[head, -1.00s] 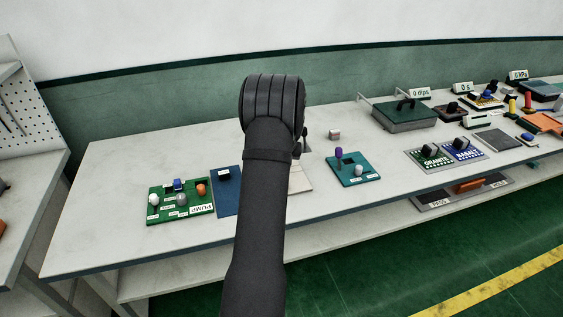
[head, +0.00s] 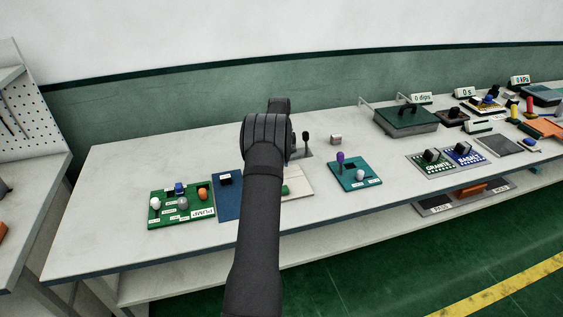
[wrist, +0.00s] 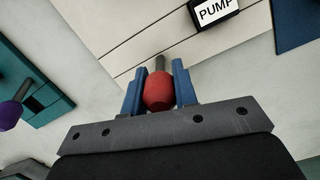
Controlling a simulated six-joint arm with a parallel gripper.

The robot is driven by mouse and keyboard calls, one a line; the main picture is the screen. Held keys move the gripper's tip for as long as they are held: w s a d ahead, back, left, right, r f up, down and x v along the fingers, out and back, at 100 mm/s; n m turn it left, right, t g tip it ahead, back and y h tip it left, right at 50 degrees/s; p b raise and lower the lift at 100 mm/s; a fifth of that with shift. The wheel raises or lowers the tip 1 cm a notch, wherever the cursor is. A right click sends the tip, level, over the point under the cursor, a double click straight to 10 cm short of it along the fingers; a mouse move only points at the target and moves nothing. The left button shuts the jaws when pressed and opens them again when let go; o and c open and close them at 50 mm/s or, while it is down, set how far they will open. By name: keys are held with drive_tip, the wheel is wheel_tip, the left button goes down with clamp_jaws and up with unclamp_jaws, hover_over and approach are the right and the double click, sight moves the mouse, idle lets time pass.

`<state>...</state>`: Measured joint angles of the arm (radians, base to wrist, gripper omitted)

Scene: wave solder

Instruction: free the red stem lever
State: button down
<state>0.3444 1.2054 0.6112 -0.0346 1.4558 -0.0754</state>
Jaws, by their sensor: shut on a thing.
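The red stem lever (wrist: 159,91) shows in the wrist view as a rounded red knob on a short dark grey stem. The stem runs toward a pale grooved board. My gripper (wrist: 157,75) has one blue finger on each side of the red knob and is shut on it. How the stem meets the board is hard to tell. In the head view my own arm hides my gripper and the red lever. Part of the pale board (head: 302,184) shows to the right of the arm.
A block labelled PUMP (wrist: 216,12) stands near the stem. A teal board (head: 359,178) with a purple knob (head: 340,157) is to the right. A blue mat (head: 228,203) and green board (head: 168,220) are left. A black lever (head: 305,138) stands behind.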

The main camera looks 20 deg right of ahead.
drive_tip(key=shift+w+f+g, duration=0.1)
drive_tip(key=shift+w+g, duration=0.15)
drive_tip(key=shift+g, duration=0.45)
drive_tip(key=c, duration=1.1)
unclamp_jaws()
drive_tip(key=shift+c, duration=0.2)
drive_tip(key=shift+w, duration=0.1)
drive_tip(key=v, duration=0.7)
drive_tip(key=shift+r, duration=0.2)
